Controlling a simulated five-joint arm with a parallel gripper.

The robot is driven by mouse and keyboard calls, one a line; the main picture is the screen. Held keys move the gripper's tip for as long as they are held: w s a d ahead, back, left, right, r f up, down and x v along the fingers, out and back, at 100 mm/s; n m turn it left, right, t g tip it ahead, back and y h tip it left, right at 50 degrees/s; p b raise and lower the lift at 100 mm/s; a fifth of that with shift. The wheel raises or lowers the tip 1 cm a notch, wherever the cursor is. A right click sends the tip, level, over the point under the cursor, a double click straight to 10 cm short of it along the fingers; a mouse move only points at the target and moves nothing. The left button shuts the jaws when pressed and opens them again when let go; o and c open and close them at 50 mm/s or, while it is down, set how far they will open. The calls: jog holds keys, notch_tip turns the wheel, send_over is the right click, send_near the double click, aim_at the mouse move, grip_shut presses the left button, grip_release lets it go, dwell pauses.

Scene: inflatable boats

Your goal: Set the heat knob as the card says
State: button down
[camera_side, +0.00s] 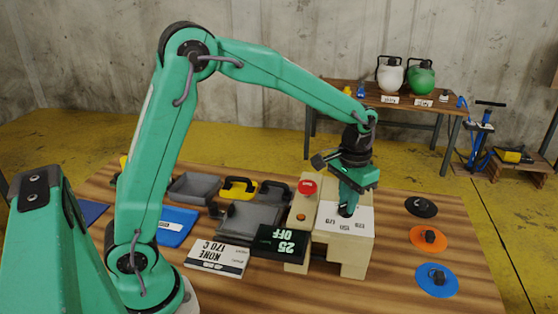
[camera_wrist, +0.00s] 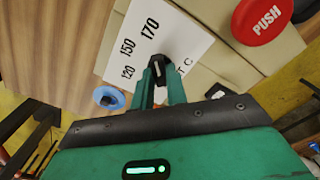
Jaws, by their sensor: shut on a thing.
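A black heat knob (camera_wrist: 158,66) with a pale mark stands on a white dial plate (camera_wrist: 178,28) printed 120, 150 and 170. My gripper (camera_wrist: 160,80) is shut on the knob, one finger on each side. I cannot tell surely which number the mark points at. In the side view my gripper (camera_side: 346,207) points down onto the dial plate (camera_side: 358,222) on top of the beige machine (camera_side: 352,255), and hides most of the knob. The card (camera_side: 217,258) lies in front and reads NONE and 170 C. A black display (camera_side: 278,243) reads 25 OFF.
A red PUSH button (camera_side: 307,187) and a small orange light (camera_side: 301,217) sit left of the dial. Grey trays (camera_side: 195,187) and a blue sheet (camera_side: 178,226) lie further left. Black, orange (camera_side: 429,238) and blue (camera_side: 437,280) discs lie on the right.

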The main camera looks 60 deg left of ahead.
aim_at(343, 204)
jog(key=c, duration=1.4)
grip_release()
jog(key=shift+r, duration=0.1)
jog(key=shift+r, duration=3.85)
jog(key=shift+s+a+r, duration=0.2)
jog(key=shift+s+r, duration=0.2)
jog(key=shift+s, duration=0.05)
jog(key=s+a+t, duration=0.2)
jog(key=s, duration=0.8)
jog(key=s+a+r+t, duration=0.1)
jog(key=s+a+t, duration=0.2)
jog(key=s, duration=0.8)
jog(key=shift+s+a+r+t, duration=0.3)
